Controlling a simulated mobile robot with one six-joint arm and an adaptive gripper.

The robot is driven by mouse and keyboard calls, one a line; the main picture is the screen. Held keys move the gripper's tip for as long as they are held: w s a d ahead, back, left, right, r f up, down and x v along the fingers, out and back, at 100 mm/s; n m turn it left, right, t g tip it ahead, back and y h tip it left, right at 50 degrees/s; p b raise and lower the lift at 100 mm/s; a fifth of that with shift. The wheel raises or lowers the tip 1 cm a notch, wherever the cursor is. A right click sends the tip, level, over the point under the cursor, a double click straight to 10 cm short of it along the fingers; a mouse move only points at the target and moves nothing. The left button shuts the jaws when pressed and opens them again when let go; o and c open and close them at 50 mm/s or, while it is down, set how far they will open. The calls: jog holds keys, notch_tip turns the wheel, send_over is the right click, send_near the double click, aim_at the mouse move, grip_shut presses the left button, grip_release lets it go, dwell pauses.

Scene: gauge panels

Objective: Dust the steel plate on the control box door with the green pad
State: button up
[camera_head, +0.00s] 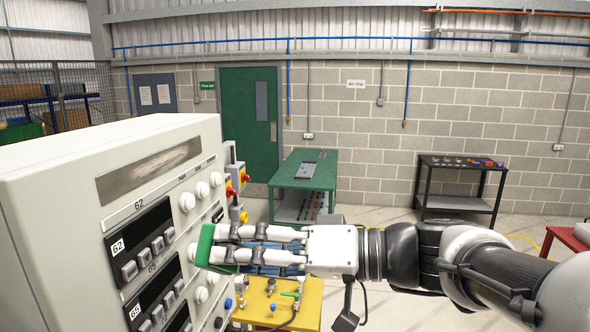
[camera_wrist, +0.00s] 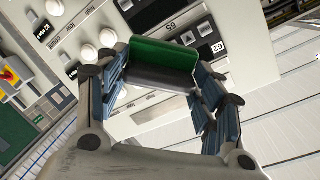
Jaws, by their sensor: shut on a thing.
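The control box (camera_head: 110,190) is a large cream cabinet at the left of the head view, with its front face turned to the right. The steel plate (camera_head: 148,170) is a long grey strip with smudged marks high on that face. My gripper (camera_head: 215,248) is shut on the green pad (camera_head: 204,245) in front of the lower part of the face. In the wrist view the pad (camera_wrist: 165,54) sits between both fingers, its green part outward and its dark grey part toward me. I cannot tell whether the pad touches the panel.
White knobs (camera_head: 187,202) and black switch modules (camera_head: 140,242) stick out from the face around the pad. A yellow table (camera_head: 310,305) stands below my gripper. A green bench (camera_head: 322,172) and a black table (camera_head: 462,167) stand farther back, with open floor between.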

jog(key=shift+n+g+y, duration=0.3)
jog(key=shift+g+y, duration=0.2)
jog(key=shift+y, duration=0.4)
jog(key=s+r, duration=0.1)
jog(key=r, duration=0.2)
jog(key=s+r+p, duration=0.1)
jog(key=r, duration=0.3)
jog(key=s+a+r+p, duration=0.1)
jog(key=r, duration=0.3)
jog(key=a, duration=0.2)
jog(key=a+p, duration=0.1)
jog(key=a, duration=0.1)
jog(key=a+p, duration=0.1)
jog(key=shift+w+a+f, duration=0.1)
jog(key=shift+w+a, duration=0.25)
jog(key=shift+a, duration=0.05)
jog(key=shift+w+a+b, duration=0.1)
jog(key=shift+a+b, duration=0.3)
jog(key=shift+a, duration=0.6)
